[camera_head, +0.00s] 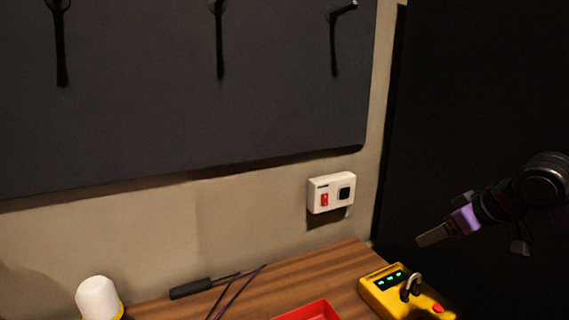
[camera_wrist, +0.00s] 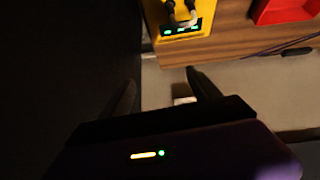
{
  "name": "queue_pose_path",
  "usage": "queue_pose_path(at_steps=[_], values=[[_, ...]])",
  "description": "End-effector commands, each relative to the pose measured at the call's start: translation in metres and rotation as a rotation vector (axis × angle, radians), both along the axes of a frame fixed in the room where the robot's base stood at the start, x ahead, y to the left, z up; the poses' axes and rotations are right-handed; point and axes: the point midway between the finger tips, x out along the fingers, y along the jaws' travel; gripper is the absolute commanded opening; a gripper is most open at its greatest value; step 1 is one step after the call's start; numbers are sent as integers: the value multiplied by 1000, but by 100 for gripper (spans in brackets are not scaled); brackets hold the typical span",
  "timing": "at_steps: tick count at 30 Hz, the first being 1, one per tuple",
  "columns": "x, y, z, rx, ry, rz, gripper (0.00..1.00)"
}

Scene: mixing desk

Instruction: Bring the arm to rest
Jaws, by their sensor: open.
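My gripper (camera_head: 434,236) is at the right in the head view, held in the air above and to the right of the desk's back right corner. In the wrist view its two dark fingers (camera_wrist: 160,92) stand apart with nothing between them. The yellow device (camera_head: 379,295) with a green-lit display, a red button and a metal loop on top sits on the desk below my gripper. It also shows at the top of the wrist view (camera_wrist: 205,44). My arm reaches in from the right edge.
The wooden desk (camera_head: 290,277) holds a red tray (camera_head: 308,312), a black-handled tool (camera_head: 190,288), dark thin rods or leads, and a white-topped container (camera_head: 98,297). A white switch box (camera_head: 331,193) is on the wall. A dark panel (camera_head: 180,110) with black hanging tools is above.

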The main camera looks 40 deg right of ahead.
Motion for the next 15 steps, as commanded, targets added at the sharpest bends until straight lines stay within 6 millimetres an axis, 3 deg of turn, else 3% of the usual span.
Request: queue_pose_path(at_steps=[6, 9, 15], values=[[92, 22, 67, -92, -450, 58, 72], [122, 39, 100, -117, -666, 67, 72], [149, 72, 145, -131, -1021, 30, 72]])
